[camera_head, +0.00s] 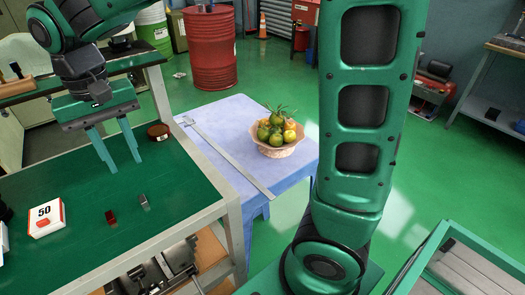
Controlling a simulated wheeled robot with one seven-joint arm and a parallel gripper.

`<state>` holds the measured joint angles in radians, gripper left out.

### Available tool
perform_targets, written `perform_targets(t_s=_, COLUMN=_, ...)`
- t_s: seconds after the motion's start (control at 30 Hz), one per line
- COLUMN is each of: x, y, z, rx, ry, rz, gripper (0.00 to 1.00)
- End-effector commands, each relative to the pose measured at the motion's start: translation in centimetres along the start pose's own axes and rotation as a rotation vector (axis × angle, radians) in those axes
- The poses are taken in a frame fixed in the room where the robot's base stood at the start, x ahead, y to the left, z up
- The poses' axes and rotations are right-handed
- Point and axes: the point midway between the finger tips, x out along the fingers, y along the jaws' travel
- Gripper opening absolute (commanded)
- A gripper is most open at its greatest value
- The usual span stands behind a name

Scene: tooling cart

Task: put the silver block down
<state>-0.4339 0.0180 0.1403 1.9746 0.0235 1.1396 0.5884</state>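A small silver block (144,201) stands on the green top of the tooling cart (90,240), near its right edge. My gripper (124,164) is at the upper left, above the far part of the cart top. Its two green fingers point down and are spread apart with nothing visible between them. The silver block is apart from the fingers, nearer to the camera and slightly to the right.
A dark red block (111,217) sits left of the silver block. A white box marked 50 (46,218) and a round brown tin (158,132) are also on the cart. A blue table (215,125) to the right holds a fruit basket (277,148) and a long metal caliper (228,158).

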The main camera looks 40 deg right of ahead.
Motion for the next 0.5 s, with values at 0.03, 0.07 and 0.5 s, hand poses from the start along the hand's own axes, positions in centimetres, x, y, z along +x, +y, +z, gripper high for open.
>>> perform_targets(t_s=0.03, x=0.0, y=0.9, z=-0.1, rx=0.013, ry=0.002, rz=0.002, gripper=0.31)
perform_targets(t_s=0.07, x=0.0, y=1.8, z=-0.2, rx=0.023, ry=0.004, rz=0.003, gripper=0.31)
perform_targets(t_s=0.5, x=2.8, y=29.1, z=9.8, rx=0.376, ry=0.007, rz=0.026, gripper=0.31)
